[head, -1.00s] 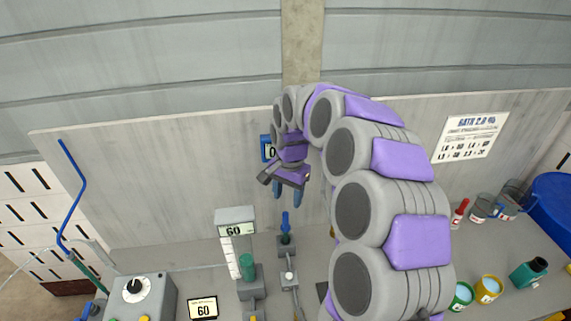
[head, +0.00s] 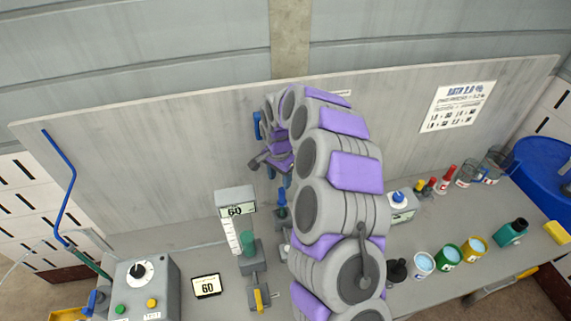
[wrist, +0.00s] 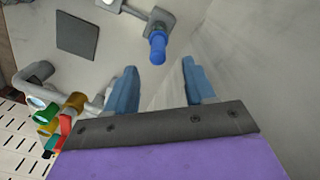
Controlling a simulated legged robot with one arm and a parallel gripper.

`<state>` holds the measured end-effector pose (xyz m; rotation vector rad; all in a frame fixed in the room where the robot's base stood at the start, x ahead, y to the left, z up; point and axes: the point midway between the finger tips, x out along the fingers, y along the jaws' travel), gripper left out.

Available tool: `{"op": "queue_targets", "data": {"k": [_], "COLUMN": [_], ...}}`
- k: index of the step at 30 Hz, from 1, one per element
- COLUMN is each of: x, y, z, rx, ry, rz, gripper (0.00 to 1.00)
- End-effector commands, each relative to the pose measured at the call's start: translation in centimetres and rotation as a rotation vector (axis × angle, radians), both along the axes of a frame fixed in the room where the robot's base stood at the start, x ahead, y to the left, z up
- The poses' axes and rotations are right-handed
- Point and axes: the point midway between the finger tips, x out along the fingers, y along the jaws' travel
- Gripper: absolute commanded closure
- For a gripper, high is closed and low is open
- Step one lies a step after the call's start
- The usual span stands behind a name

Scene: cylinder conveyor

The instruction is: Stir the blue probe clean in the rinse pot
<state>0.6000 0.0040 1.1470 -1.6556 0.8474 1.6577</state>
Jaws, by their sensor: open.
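A blue probe (head: 282,200) stands upright in a small grey holder at the middle of the bench. It also shows in the wrist view (wrist: 157,48), beyond my fingertips. My gripper (head: 279,177) is open and empty, just above the probe in the head view. In the wrist view my gripper's blue fingers (wrist: 160,68) are spread apart, with the probe's top between their lines but not touched. A white pot (head: 424,265), a green pot (head: 447,256) and a yellow pot (head: 474,249) stand at the right with pale blue contents. I cannot tell which is the rinse pot.
A grey stand with a display (head: 236,209) is left of the probe. A control box (head: 145,287) with a knob is at far left. The back panel (head: 160,170) rises close behind.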

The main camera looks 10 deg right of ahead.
Motion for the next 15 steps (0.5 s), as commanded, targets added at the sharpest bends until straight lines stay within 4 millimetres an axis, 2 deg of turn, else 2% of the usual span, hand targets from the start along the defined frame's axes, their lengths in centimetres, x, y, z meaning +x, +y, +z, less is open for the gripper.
{"op": "queue_targets", "data": {"k": [9,15], "x": [-0.1,0.0], "y": [-1.4,-1.2], "z": [-5.6,-7.6], "rx": [0.011,0.011], "ry": [0.003,-0.002], "rz": [-0.001,-0.001], "gripper": [0.46,0.46]}}
